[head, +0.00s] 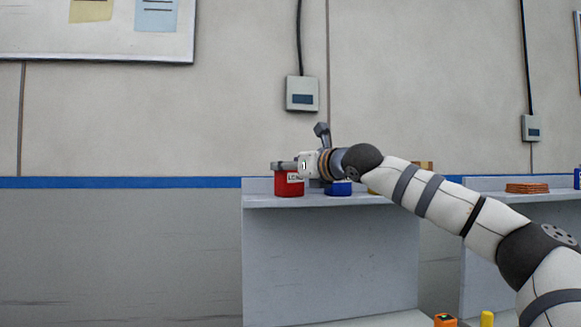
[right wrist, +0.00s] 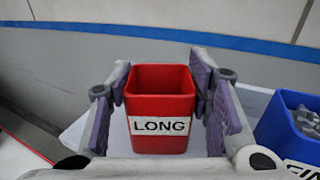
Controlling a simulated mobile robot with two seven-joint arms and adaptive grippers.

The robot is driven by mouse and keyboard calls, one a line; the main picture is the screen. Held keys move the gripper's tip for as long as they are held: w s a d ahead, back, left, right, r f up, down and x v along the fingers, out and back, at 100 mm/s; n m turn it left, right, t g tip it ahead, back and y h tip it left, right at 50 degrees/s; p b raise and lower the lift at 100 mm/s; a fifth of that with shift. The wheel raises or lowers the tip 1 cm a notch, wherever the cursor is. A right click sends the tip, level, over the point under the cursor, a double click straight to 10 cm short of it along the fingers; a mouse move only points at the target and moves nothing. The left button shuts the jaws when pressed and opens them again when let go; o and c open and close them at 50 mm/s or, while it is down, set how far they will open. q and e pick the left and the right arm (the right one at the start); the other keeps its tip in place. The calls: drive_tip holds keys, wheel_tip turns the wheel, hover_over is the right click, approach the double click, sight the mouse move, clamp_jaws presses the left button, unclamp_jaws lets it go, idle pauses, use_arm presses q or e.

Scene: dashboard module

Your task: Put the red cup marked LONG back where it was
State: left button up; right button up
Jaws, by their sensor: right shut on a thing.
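The red cup (head: 289,185) with a white LONG label is at the left end of the grey shelf (head: 258,201) in the head view. It stands upright, and in the right wrist view the red cup (right wrist: 160,103) sits between the purple finger pads. My right gripper (head: 286,166) reaches in from the right and is shut on the cup. The right gripper's fingers (right wrist: 162,95) flank the cup's sides in the wrist view. The inside of the cup looks empty. Whether its base touches the shelf is hard to tell. My left gripper is not in view.
A blue cup (head: 339,188), also in the wrist view (right wrist: 297,135), stands right of the red cup and holds grey parts. A yellow thing is partly hidden behind my arm. Orange (head: 445,320) and yellow (head: 487,319) items are lower right. A second shelf (head: 500,194) stands at right.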

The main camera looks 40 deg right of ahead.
drive_tip(key=o, duration=1.4)
drive_tip(key=shift+c, duration=0.2)
drive_tip(key=s+a, duration=0.1)
drive_tip(key=s, duration=1.1)
drive_tip(key=shift+a, duration=0.15)
drive_tip(key=shift+r, duration=0.1)
